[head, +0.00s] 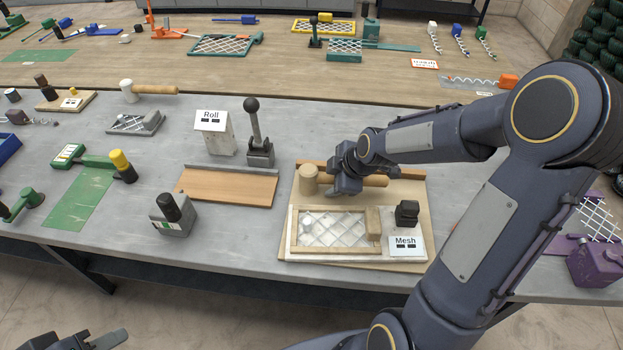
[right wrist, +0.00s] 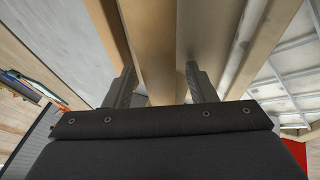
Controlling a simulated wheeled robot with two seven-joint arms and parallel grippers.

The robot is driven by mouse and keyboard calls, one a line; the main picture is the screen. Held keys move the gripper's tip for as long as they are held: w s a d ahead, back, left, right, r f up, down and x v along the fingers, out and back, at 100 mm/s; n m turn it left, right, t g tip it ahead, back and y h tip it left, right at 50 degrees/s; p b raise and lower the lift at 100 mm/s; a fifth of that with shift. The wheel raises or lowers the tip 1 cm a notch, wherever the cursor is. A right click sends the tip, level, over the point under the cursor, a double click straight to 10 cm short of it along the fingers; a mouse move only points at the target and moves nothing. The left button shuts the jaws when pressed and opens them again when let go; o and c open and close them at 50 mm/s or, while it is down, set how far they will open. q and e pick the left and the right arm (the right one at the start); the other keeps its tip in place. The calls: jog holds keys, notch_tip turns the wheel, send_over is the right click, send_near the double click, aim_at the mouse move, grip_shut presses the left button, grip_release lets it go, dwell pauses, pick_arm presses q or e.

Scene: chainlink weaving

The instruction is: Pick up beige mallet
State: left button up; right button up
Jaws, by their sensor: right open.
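The beige mallet (head: 309,181) lies on a light wooden board (head: 417,215) on the grey table, its head at the left and its handle pointing right. My right gripper (head: 348,183) is over the handle, just right of the head, and hides part of it. In the right wrist view the gripper (right wrist: 161,88) is open, with the long beige handle (right wrist: 149,40) running between its two fingers. I cannot tell if either finger touches it. My left gripper (head: 85,341) is at the bottom left, partly cut off, away from the mallet.
A framed mesh panel (head: 291,241), a "Mesh" label (head: 405,242) and a black-topped block (head: 407,213) sit close in front of the mallet. A wooden strip (head: 310,164) lies behind it. A lever stand (head: 259,148) and a "Roll" block (head: 214,133) stand to the left.

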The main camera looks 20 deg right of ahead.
grip_shut()
jog(key=shift+r, duration=0.15)
jog(key=shift+r, duration=0.15)
notch_tip(320, 180, up, 3)
jog(key=shift+s+r, duration=0.15)
jog(key=s+a+r+b, duration=0.1)
jog(key=s+a+r, duration=0.4)
jog(key=s+r, duration=0.4)
jog(key=s, duration=0.3)
jog(key=shift+s+a, duration=0.2)
jog(key=shift+s, duration=0.15)
